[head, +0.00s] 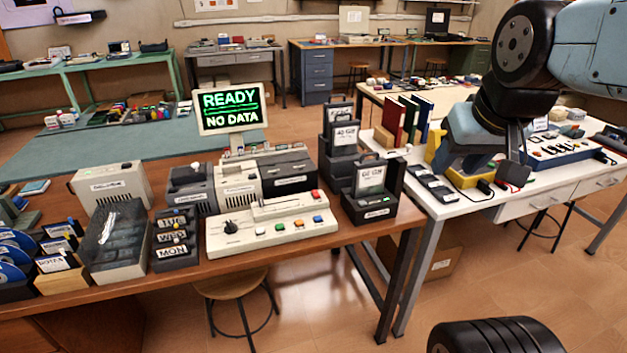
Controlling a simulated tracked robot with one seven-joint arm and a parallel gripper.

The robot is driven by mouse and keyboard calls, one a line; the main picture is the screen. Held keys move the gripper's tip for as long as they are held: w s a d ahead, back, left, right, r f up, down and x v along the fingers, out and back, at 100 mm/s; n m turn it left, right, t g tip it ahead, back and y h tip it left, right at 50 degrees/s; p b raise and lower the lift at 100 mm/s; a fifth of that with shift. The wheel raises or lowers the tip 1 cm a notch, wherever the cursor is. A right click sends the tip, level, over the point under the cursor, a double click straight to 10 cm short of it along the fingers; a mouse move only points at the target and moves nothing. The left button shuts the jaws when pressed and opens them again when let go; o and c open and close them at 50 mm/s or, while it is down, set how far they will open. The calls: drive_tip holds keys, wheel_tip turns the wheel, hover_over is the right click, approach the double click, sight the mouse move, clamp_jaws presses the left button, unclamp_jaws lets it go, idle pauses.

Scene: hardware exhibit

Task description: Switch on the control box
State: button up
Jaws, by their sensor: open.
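A cream control box (270,224) with a black knob on its left and several coloured buttons along its front lies on the near wooden table. I cannot tell which of the two is the task's control box. My gripper (488,156) hangs over the white table, left of that second box and well to the right of the cream one. It is open, with nothing seen between its fingers. My arm and gripper cover part of the table behind them.
A monitor (238,107) reading "READY NO DATA" stands behind the cream box. Dark cartridge holders (371,205) stand at its right, and a labelled rack (175,240) at its left. Upright books (408,118) stand left of my gripper. Open floor lies between the tables' fronts and me.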

drive_tip(key=n+g+y, duration=0.1)
drive_tip(key=n, duration=0.2)
hover_over(315, 191)
drive_tip(key=s+d, duration=0.2)
drive_tip(key=s, duration=0.4)
wheel_tip(315, 191, down, 16)
drive_tip(key=x, duration=1.3)
drive_tip(key=shift+a+f, duration=0.15)
drive_tip(key=shift+a, duration=0.2)
drive_tip(key=shift+c, duration=0.2)
clamp_jaws()
